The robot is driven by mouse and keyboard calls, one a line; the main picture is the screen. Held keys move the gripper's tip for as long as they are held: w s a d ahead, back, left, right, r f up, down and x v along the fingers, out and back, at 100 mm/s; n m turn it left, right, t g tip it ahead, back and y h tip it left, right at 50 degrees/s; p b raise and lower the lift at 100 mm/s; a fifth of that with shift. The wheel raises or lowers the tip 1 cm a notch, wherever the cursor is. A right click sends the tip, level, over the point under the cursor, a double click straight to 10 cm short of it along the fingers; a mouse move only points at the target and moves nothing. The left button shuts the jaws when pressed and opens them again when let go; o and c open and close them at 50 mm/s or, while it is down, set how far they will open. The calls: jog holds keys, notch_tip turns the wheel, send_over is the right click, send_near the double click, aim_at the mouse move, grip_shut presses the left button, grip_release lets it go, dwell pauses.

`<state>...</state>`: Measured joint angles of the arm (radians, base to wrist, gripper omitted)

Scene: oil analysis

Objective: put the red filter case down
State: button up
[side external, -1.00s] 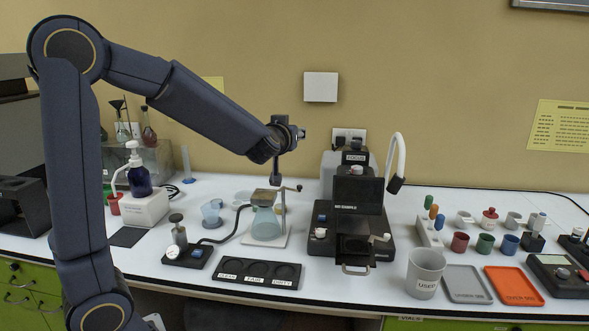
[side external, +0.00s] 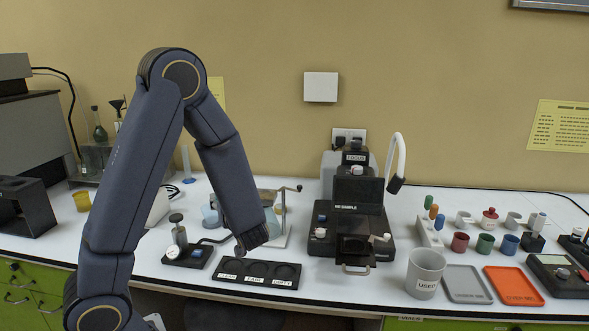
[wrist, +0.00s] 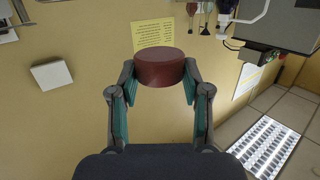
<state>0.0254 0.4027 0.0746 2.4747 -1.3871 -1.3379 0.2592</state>
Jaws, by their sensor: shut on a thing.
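The red filter case, a short dark red cylinder (wrist: 160,72), is in the wrist view between the fingertips of my gripper (wrist: 160,82). My gripper is shut on its sides and holds it, with the pale wall behind it. In the side view my forearm slants down over the black tray with three round wells (side external: 268,282); its labels appear to read CLEAN, FAIR and DIRTY. I cannot make out the fingers or the held case there.
A gauge stand (side external: 180,245) is left of the tray. A black viewer (side external: 357,215) stands right of it, then a grey USED bin (side external: 425,272), a grey tray (side external: 468,284) and an orange tray (side external: 513,286). Small coloured cups stand behind these.

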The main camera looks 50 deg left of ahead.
aim_at(234, 269)
notch_tip(234, 269, down, 20)
jog(key=shift+r, duration=0.1)
dwell(0.5)
jog(key=o, duration=0.9)
jog(key=shift+f, duration=0.2)
jog(key=shift+o, duration=0.2)
